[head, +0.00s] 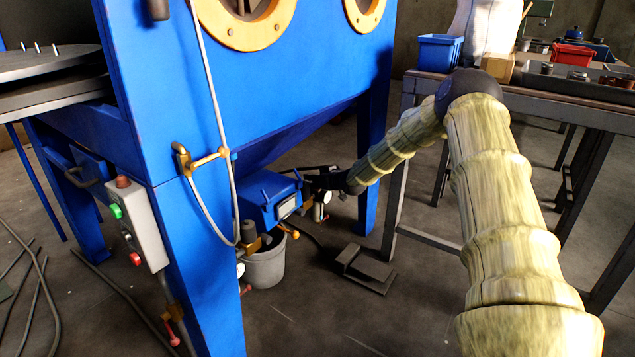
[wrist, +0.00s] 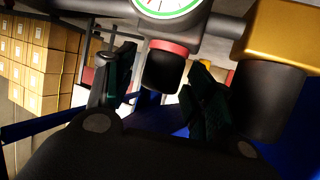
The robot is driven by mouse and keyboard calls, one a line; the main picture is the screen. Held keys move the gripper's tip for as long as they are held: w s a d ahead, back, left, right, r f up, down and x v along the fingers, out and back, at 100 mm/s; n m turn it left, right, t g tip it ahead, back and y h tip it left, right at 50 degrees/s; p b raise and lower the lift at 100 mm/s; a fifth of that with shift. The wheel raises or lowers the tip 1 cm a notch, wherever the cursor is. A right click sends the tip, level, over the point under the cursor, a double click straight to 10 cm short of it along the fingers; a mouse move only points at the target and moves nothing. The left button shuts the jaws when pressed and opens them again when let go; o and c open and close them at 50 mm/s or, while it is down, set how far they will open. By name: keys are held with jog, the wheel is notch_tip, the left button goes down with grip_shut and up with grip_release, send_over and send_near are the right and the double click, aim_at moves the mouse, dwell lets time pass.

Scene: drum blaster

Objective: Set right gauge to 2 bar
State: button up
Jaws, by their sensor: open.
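In the wrist view a round gauge (wrist: 168,7) with a white dial and green rim is cut off by the top edge. Its reading cannot be told. Below it a black regulator knob (wrist: 163,72) with a red collar (wrist: 168,47) hangs from a dark fitting. My gripper (wrist: 158,78) is open, with one dark finger left of the knob and the other to its right. The knob shows between them, and I see no clear contact. In the head view my gripper (head: 318,183) is at the fittings right of the blue box; its fingers are hard to make out.
A brass-coloured block with a black cylinder (wrist: 268,100) is close right of my gripper. In the head view the blue box (head: 268,203) and a grey bucket (head: 264,266) sit under the blue cabinet (head: 170,90). A workbench (head: 420,84) stands right.

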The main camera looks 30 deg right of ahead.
jog(key=c, duration=1)
